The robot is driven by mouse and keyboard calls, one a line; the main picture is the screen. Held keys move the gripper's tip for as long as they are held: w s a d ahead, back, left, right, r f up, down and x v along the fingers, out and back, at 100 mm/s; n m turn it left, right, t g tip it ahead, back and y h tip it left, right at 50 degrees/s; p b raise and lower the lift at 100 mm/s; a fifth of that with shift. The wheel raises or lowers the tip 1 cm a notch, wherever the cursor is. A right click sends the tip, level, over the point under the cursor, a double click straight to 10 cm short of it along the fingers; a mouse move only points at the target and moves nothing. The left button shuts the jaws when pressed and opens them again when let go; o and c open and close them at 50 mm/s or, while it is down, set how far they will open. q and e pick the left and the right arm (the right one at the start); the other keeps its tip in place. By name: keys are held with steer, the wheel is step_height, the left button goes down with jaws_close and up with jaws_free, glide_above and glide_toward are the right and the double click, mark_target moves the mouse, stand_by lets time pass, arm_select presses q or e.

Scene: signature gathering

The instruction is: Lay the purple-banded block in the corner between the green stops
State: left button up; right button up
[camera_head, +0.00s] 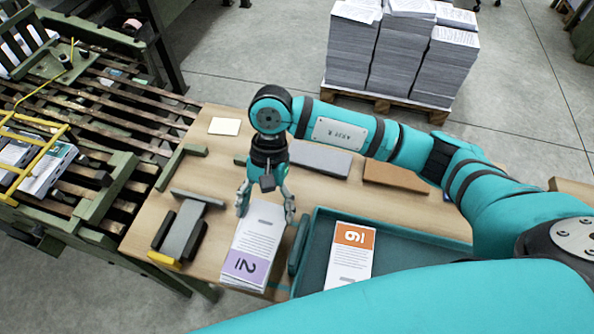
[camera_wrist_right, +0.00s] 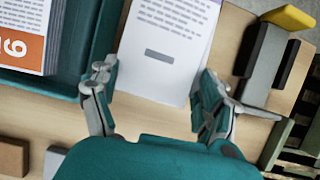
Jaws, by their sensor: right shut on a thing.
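The purple-banded block (camera_head: 258,246) is a stack of white printed sheets with a purple band marked 2 at its front end. It is between the tray and a grey fixture; I cannot tell whether it rests on the table. My right gripper (camera_head: 266,204) is shut on its far end, one finger along each long side. The wrist view shows its white top (camera_wrist_right: 165,45) between the fingers (camera_wrist_right: 153,84); the purple band is out of that view. Dark green stops (camera_head: 172,168) form a corner at the table's far left. My left gripper is not in view.
A teal tray (camera_head: 300,243) right of the block holds an orange-banded block (camera_head: 350,255). A grey fixture with dark sides (camera_head: 181,232) and a yellow end stands left. A cream pad (camera_head: 225,126), grey block (camera_head: 320,159) and brown block (camera_head: 398,175) lie farther back.

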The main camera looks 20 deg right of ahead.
steer(key=p, duration=0.2)
glide_above(292, 192)
steer(key=shift+f, duration=0.45)
step_height(292, 192, down, 3)
steer(key=shift+f, duration=0.2)
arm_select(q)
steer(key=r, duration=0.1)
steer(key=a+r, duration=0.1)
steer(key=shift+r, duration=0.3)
arm_select(e)
steer(key=shift+f, duration=0.1)
steer(key=o, duration=0.9)
steer(key=shift+f, duration=0.1)
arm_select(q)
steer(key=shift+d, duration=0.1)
arm_select(e)
steer(key=o, duration=0.4)
